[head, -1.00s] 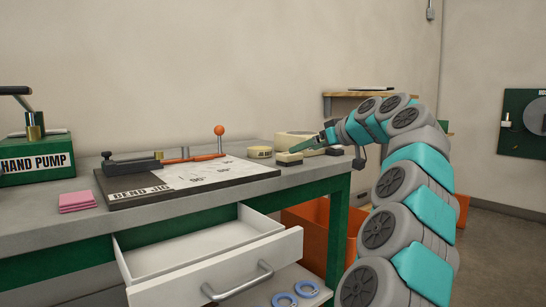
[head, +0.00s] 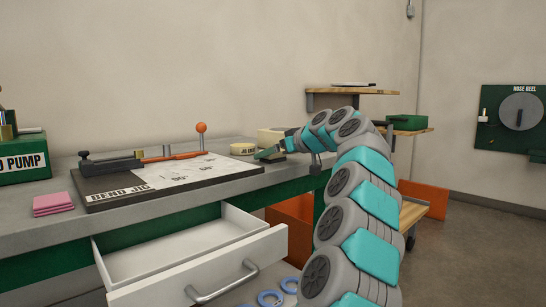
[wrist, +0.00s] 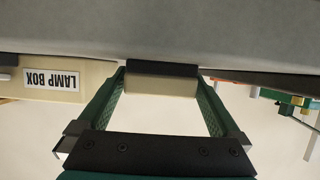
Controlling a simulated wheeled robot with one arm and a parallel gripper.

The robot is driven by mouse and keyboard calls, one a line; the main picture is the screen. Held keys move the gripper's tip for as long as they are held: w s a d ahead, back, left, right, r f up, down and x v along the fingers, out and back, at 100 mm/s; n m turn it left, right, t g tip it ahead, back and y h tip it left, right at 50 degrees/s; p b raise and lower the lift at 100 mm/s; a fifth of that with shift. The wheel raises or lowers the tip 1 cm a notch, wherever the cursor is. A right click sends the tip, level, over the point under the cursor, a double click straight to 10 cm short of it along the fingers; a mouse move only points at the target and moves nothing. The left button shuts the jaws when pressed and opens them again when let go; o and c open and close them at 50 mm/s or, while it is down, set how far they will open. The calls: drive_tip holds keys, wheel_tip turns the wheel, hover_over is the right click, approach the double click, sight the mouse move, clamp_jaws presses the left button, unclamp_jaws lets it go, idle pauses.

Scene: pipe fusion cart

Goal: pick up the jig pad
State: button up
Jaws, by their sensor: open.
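A small cream block with a black strip, which I take for the jig pad (wrist: 160,86), sits on the bench in the wrist view. My gripper (wrist: 161,77) is open, with one green finger at each end of the block. The fingertips reach about level with it; I cannot tell whether they touch it.
A cream lamp box (wrist: 50,80) stands close by. Pink pads (head: 53,204) lie farther left. An open drawer (head: 180,250) juts out below the bench (head: 225,190).

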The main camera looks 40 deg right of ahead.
drive_tip(key=shift+c, duration=0.4)
drive_tip(key=c, duration=1)
drive_tip(key=shift+r, duration=0.2)
drive_tip(key=shift+r+p, duration=0.4)
drive_tip(key=shift+r, duration=1.2)
drive_tip(key=shift+s+a+b, duration=0.3)
drive_tip(key=shift+a, duration=0.3)
drive_tip(key=shift+s+a+b, duration=0.25)
drive_tip(key=shift+a+b, duration=0.05)
drive_tip(key=shift+a, duration=0.3)
drive_tip(key=s+a, duration=0.2)
drive_tip(key=a, duration=0.2)
drive_tip(key=s+a+r, duration=0.1)
drive_tip(key=a, duration=0.3)
drive_tip(key=s+a+b, duration=0.1)
drive_tip(key=s+a, duration=0.1)
drive_tip(key=a, duration=0.2)
drive_tip(key=shift+s+a+r, duration=0.1)
drive_tip(key=shift+s+r, duration=0.15)
drive_tip(key=shift+s, duration=0.05)
